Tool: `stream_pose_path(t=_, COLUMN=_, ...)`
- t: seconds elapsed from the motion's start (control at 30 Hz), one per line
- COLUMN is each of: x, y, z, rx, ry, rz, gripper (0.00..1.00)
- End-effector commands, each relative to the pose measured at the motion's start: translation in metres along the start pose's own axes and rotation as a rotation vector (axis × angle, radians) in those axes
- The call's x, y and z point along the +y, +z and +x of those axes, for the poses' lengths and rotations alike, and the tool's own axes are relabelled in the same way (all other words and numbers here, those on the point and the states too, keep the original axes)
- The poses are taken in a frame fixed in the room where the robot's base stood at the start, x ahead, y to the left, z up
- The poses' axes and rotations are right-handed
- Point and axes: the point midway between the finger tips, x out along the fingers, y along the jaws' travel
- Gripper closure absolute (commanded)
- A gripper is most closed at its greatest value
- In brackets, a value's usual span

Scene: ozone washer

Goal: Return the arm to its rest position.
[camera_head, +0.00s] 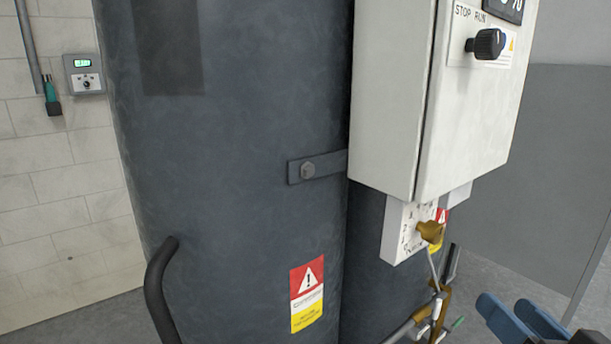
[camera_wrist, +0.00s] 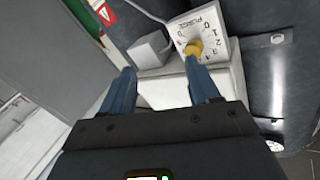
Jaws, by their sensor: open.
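My gripper (camera_head: 516,312) shows at the bottom right of the head view, with two blue fingers and a dark body partly cut off by the frame edge. In the wrist view my gripper (camera_wrist: 165,88) has its two blue fingers spread apart with nothing held between them. A numbered white dial plate with a brass knob (camera_head: 431,232) hangs below a white control box (camera_head: 400,90). The brass knob (camera_wrist: 193,48) also shows beyond the fingers in the wrist view. In the head view my gripper is to the right of and below the knob, apart from it.
A large dark tank (camera_head: 230,130) fills the middle, with a warning label (camera_head: 307,293) and a black curved handle (camera_head: 160,290). The box carries a black STOP/RUN knob (camera_head: 486,44). Pipes (camera_head: 435,315) run below the dial. A grey panel (camera_head: 550,170) stands at right.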

Motion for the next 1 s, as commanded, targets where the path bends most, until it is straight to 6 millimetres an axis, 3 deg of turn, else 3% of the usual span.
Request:
stream_pose_path(t=0.03, x=0.000, y=0.018, z=-0.013, rx=-0.020, ry=0.027, rz=0.007, gripper=0.39)
stream_pose_path(t=0.2, x=0.003, y=0.062, z=-0.058, rx=-0.055, ry=0.113, rz=-0.001, gripper=0.39)
stream_pose_path(t=0.5, x=-0.003, y=0.112, z=-0.152, rx=-0.120, ry=0.207, rz=-0.081, gripper=0.39)
stream_pose_path(t=0.8, x=-0.023, y=0.126, z=-0.251, rx=-0.189, ry=0.210, rz=-0.211, gripper=0.39)
stream_pose_path(t=1.0, x=-0.036, y=0.122, z=-0.296, rx=-0.219, ry=0.177, rz=-0.279, gripper=0.39)
